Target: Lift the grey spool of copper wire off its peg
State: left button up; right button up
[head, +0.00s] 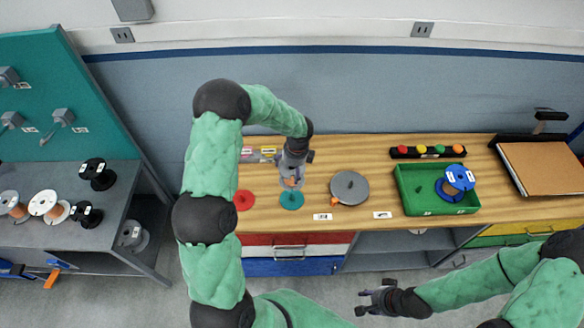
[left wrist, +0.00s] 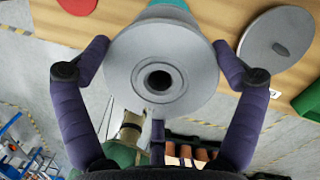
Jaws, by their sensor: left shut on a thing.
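The grey spool (left wrist: 130,62) fills the middle of the left wrist view, its round flange and dark centre hole facing the camera. My left gripper (head: 291,181) has its two purple fingers on opposite sides of the spool and is shut on it. In the head view, a little of the spool's copper wire (head: 290,183) shows below the gripper, over or just behind a teal disc (head: 291,200) on the bench. The peg is hidden, and I cannot tell whether the spool is still around it. My right gripper (head: 371,300) is open and empty, low in front of the bench.
A red disc (head: 244,200) lies left of the teal one. A grey disc (head: 349,186) with an orange part lies right. Further right is a green tray (head: 410,205) with a blue spool (head: 460,177). A button bar (head: 427,152) stands behind. Spools stand on the left-hand table (head: 50,248).

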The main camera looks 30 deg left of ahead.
pick_arm(q)
jog(key=shift+w+r, duration=0.1)
jog(key=shift+r, duration=0.15)
jog(key=shift+r+p, duration=1.55)
jog(key=shift+r, duration=0.4)
jog(key=shift+f, duration=0.15)
